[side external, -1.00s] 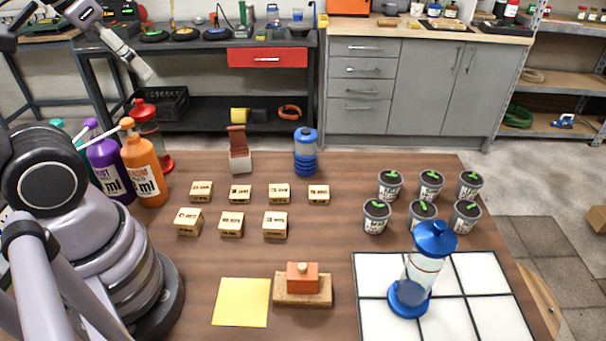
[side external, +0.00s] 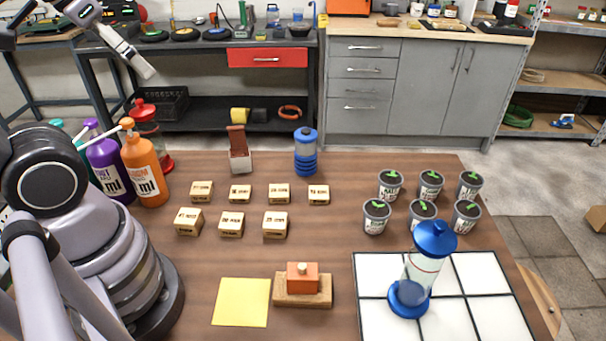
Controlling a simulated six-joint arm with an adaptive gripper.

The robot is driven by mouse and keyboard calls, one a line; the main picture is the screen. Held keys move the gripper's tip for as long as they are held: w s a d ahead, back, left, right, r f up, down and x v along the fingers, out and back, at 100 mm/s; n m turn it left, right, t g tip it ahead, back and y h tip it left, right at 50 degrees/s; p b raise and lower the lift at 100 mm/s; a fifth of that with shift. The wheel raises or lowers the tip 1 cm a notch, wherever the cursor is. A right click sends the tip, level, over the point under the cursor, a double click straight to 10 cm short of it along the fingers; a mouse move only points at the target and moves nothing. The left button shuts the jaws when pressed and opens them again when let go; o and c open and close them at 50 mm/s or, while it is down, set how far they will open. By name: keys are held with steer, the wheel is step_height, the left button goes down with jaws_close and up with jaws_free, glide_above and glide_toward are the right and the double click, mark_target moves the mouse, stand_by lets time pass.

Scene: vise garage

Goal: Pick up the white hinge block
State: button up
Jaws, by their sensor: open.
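The white hinge block (side external: 241,161) stands at the back of the brown table, left of the blue canister. It has a pale lower body, with a reddish-brown plate rising from its top. My gripper (side external: 140,66) shows at the upper left, high above the table and to the left of the block. It is open and well apart from the block. Its fingers are seen nearly edge-on, so the gap between them is hard to see.
Pump bottles (side external: 141,170) stand left of the block, and a blue canister (side external: 305,155) to its right. Several small wooden blocks (side external: 231,225) lie in front. Potted seedlings (side external: 423,215), a white tiled board (side external: 490,270), a blue-capped glass container (side external: 425,270) and an orange block (side external: 302,280) occupy the right and front.

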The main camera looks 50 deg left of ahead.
step_height(320, 180, up, 5)
steer(key=n, duration=0.1)
steer(key=n+t+h, duration=0.5)
steer(key=n+h, duration=0.2)
steer(key=n, duration=2.1)
glide_above(238, 153)
step_height(238, 153, down, 43)
steer(key=shift+a+r, duration=0.15)
steer(key=shift+r, duration=0.05)
steer(key=shift+f+x, duration=0.25)
steer(key=shift+x, duration=0.9)
steer(key=shift+w+f, duration=0.2)
